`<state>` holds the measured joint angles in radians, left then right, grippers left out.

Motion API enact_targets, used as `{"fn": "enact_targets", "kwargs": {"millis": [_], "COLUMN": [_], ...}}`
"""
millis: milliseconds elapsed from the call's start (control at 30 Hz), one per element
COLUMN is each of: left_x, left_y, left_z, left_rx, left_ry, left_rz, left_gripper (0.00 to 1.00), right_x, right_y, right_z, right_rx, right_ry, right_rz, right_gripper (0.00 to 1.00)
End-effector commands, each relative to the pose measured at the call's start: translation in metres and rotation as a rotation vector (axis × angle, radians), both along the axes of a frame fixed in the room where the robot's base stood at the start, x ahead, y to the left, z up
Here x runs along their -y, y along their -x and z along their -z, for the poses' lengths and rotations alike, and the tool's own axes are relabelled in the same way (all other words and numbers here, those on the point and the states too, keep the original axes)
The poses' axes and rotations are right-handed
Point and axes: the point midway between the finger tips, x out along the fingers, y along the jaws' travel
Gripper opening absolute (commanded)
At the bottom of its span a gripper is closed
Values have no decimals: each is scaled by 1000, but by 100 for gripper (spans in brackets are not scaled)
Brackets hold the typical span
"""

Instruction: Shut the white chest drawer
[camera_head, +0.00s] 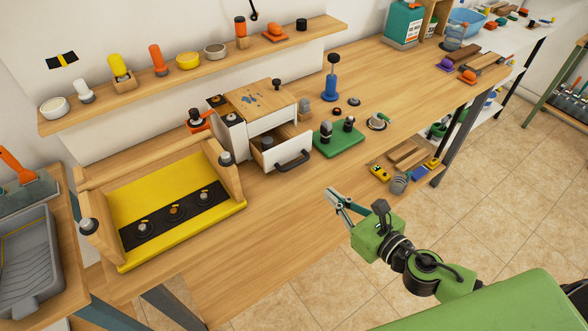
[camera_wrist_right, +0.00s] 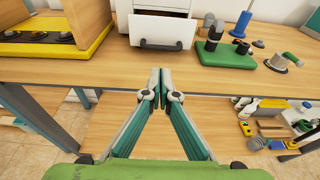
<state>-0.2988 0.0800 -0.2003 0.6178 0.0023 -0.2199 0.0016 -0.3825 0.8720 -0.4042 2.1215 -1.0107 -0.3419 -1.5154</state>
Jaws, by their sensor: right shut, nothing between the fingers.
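The white chest (camera_head: 255,110) stands on the wooden bench against the wall, with a wood top. Its white drawer (camera_head: 285,148) is pulled out toward the bench front and has a dark bar handle (camera_head: 294,162). A dark round item shows inside the open drawer. In the right wrist view the drawer front (camera_wrist_right: 161,31) is at the top middle, with its handle (camera_wrist_right: 161,46) below. My right gripper (camera_head: 330,192) is shut and empty, in front of and apart from the drawer; it also shows in the right wrist view (camera_wrist_right: 155,72). My left gripper is not in view.
A yellow tray with wooden sides (camera_head: 135,190) stands left of the chest. A green block with dark posts (camera_head: 338,140) is close on the drawer's right. A blue plunger-like tool (camera_head: 331,85) stands behind it. Bench top before the drawer is clear.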

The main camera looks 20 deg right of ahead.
Motion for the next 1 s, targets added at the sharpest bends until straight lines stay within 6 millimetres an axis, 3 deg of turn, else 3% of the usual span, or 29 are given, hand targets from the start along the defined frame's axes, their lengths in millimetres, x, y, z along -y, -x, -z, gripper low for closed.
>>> {"fn": "enact_targets", "kwargs": {"millis": [600,800,1000], "left_x": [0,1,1], "left_y": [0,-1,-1], "left_z": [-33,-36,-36], "left_rx": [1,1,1], "left_ry": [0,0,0], "left_rz": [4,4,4], "left_gripper": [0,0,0], "right_x": [-35,-40,-42], "right_y": [-101,-117,-120], "right_z": [20,25,27], "right_rx": [-1,-1,-2], "right_ry": [-8,-5,-5], "right_rz": [3,2,1], "right_gripper": [0,0,0]}}
